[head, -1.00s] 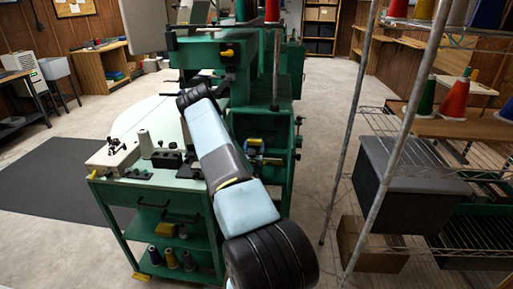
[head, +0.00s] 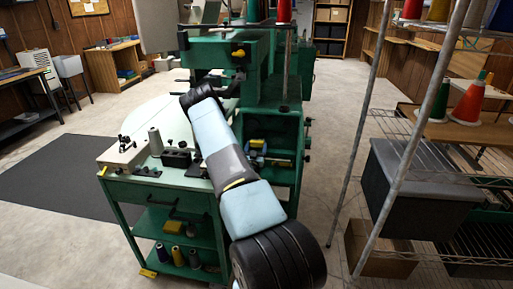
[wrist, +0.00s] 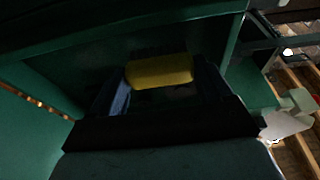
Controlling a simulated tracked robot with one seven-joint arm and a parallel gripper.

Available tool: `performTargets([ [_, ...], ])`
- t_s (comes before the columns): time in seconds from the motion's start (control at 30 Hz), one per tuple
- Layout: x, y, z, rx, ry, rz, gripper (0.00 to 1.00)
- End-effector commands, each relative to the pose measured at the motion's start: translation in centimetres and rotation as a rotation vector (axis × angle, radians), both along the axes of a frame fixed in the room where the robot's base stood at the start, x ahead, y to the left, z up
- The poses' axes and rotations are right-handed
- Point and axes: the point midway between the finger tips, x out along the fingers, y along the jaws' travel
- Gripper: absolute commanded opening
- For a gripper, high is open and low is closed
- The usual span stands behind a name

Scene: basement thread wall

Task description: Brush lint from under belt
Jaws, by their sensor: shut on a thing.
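My gripper hides behind my own arm in the head view. In the wrist view my gripper (wrist: 162,88) is shut on a yellow block-like handle (wrist: 160,71), which lies across between the two dark fingers. Dark bristle-like texture shows just beyond the handle, but it is too dim to be sure it is a brush. The fingers are inside a dark green recess of the green machine (head: 284,124). I cannot make out the belt or any lint in either view.
A green cart (head: 160,190) with spools and small tools stands left of my arm. A wire shelf rack with a dark grey bin (head: 415,190) and thread cones stands on the right. Bare concrete floor (head: 345,95) lies between machine and rack.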

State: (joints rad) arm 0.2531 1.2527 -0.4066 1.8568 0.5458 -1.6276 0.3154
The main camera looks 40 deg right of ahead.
Motion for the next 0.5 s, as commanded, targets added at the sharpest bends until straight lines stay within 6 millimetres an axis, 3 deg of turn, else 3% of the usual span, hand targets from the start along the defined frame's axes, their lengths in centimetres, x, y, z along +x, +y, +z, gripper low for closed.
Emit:
performTargets([
  [0.5,-2.7,3.2,0.0,-0.002,0.0,0.001,0.55],
])
